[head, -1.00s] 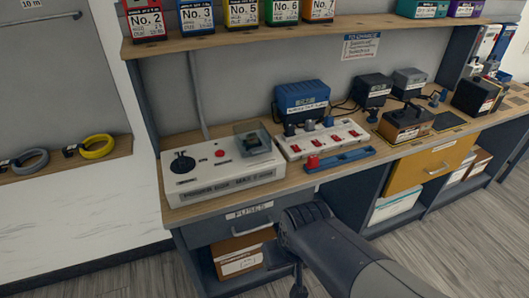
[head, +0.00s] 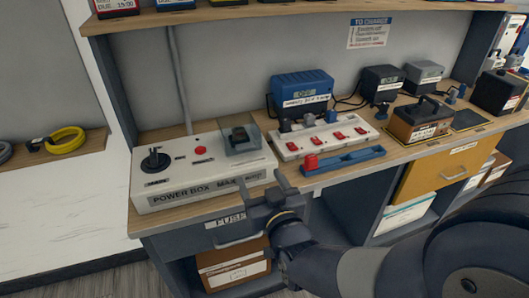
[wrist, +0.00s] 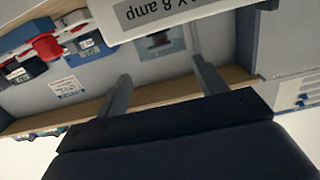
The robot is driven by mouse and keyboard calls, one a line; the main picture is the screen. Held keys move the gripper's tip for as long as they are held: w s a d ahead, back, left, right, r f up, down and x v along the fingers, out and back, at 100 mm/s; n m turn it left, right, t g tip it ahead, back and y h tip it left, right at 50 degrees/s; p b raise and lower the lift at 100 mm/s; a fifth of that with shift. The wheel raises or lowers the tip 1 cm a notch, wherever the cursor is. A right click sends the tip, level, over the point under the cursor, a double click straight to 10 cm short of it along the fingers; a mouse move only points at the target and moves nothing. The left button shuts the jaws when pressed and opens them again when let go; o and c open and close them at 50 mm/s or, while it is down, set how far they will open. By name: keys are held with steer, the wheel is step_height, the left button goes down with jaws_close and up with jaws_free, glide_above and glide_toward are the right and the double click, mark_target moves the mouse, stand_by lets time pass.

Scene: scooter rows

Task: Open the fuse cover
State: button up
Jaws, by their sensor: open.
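The fuse cover (head: 241,142) is a see-through grey box on the right part of the white power box (head: 180,195). It looks closed over a dark fuse (head: 239,134). In the wrist view, which is upside down, the cover (wrist: 160,42) shows between my fingers, past the power box's "8 amp" label edge (wrist: 165,12). My gripper (head: 268,198) is open and empty, just in front of the power box's right front edge and apart from the cover. Its two fingers (wrist: 160,68) stand wide apart in the wrist view.
Right of the power box are a white switch strip (head: 325,138) with red switches, a blue tray (head: 345,160) with a red piece, and a blue charger (head: 302,92). A drawer (head: 220,240) marked "FUSES" is below. A shelf (head: 250,15) runs above.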

mark_target(246, 148)
steer(key=shift+t, duration=0.3)
steer(key=x, duration=1)
steer(key=shift+w+r+p, duration=0.25)
steer(key=shift+w+p, duration=0.05)
steer(key=shift+w, duration=0.15)
